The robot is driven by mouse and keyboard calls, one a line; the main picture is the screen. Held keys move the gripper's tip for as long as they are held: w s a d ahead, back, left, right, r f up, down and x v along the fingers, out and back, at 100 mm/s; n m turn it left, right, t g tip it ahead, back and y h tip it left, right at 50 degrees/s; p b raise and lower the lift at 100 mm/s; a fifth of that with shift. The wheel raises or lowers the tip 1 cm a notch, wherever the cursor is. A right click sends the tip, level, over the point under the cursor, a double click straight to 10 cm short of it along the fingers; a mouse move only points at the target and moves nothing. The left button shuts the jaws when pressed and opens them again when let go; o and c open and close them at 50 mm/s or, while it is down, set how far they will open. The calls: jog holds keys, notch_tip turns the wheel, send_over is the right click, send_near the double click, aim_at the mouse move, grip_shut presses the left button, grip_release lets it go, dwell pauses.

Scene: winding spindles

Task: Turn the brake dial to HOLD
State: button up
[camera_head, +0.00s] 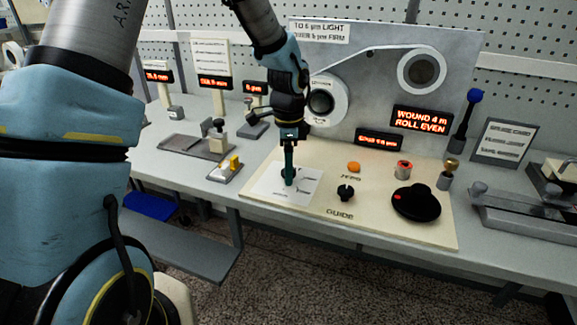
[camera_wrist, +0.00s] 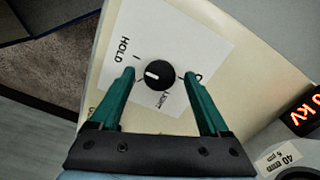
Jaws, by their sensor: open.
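The brake dial (camera_wrist: 160,74) is a round black knob on a white card (camera_wrist: 185,35) in the wrist view. Its short white mark lies on the left part of its face. HOLD is printed to the upper left, LIGHT just below the dial, and a third label at right is mostly hidden by a finger. My gripper (camera_wrist: 160,76) is open, with one green fingertip on each side of the dial and gaps between. In the head view my gripper (camera_head: 289,178) points down over the card (camera_head: 306,187) and hides the dial.
A black guide knob (camera_head: 345,191), an orange button (camera_head: 353,167) and a large black dial (camera_head: 416,203) with a red mark stand right of the card on the cream panel (camera_head: 390,229). Behind rises a grey plate with rollers (camera_head: 422,69). A small block with a yellow top (camera_head: 233,163) stands left.

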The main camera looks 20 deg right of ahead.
notch_tip(320, 180, up, 11)
jog(key=b, duration=0.1)
jog(key=shift+b, duration=0.35)
jog(key=shift+f, duration=0.1)
jog(key=s+a+f+n, duration=0.2)
jog(key=a+n, duration=0.8)
jog(key=a, duration=0.5)
jog(key=s+a+f+n+t, duration=0.1)
jog(key=s+a+f+n, duration=0.1)
jog(key=a+n, duration=0.9)
jog(key=a, duration=0.4)
jog(key=shift+a+f+t, duration=0.25)
jog(key=shift+f+t, duration=0.05)
jog(key=shift+f, duration=0.05)
